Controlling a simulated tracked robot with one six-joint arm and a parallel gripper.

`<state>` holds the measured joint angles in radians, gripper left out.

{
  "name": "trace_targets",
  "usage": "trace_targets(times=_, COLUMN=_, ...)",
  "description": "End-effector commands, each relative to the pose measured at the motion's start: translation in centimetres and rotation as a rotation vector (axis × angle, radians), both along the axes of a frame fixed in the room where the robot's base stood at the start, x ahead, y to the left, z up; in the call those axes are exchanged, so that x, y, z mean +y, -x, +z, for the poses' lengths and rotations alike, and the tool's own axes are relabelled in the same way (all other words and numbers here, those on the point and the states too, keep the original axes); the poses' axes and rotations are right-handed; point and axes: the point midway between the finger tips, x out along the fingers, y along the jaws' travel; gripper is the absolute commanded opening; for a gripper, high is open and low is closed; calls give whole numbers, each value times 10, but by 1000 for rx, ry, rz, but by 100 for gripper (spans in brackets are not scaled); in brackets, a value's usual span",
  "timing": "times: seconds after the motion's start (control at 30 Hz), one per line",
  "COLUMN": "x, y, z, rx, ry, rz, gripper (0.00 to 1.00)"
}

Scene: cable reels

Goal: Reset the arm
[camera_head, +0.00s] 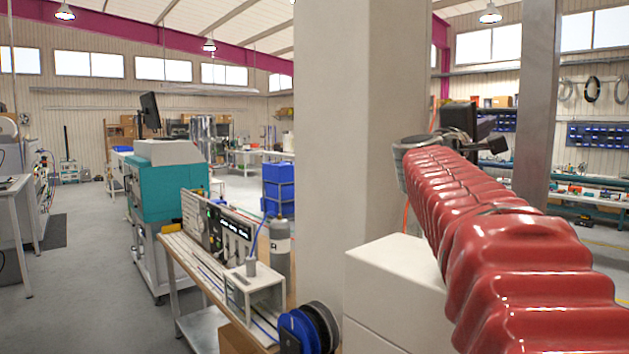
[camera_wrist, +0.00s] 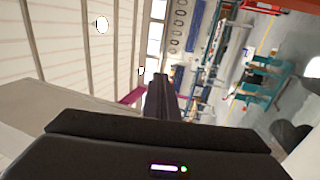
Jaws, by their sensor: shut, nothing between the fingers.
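My arm in its red ribbed cover (camera_head: 490,225) reaches from the lower right of the head view up and away, past the right side of a pale pillar. Its dark far end shows near the top of the cover, but the fingers cannot be made out there. In the wrist view my gripper (camera_wrist: 158,78) shows as a narrow dark shape beyond the dark housing. Its fingers are together, with nothing held. The wrist view is turned on its side, with the ceiling at left and the floor at right.
The thick pale pillar (camera_head: 360,120) stands close beside my arm, with a white box (camera_head: 395,290) below. A blue and black cable reel (camera_head: 310,328) is at the lower middle. A workbench with a control panel (camera_head: 225,235) stands left. Open floor (camera_head: 90,290) lies further left.

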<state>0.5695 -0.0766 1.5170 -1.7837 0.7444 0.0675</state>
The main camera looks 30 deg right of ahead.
Motion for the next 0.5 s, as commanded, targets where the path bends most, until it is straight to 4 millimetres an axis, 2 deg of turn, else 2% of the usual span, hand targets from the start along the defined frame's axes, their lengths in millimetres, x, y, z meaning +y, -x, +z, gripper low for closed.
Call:
trace_targets(times=0.27, x=5, y=0, z=-9, rx=-11, ry=-30, rz=12, gripper=0)
trace_targets(times=0.37, x=15, y=-1, z=-24, rx=-33, ry=-85, rz=33, gripper=0)
trace_targets(times=0.5, x=39, y=-2, z=-62, rx=-75, ry=-211, rz=78, gripper=0)
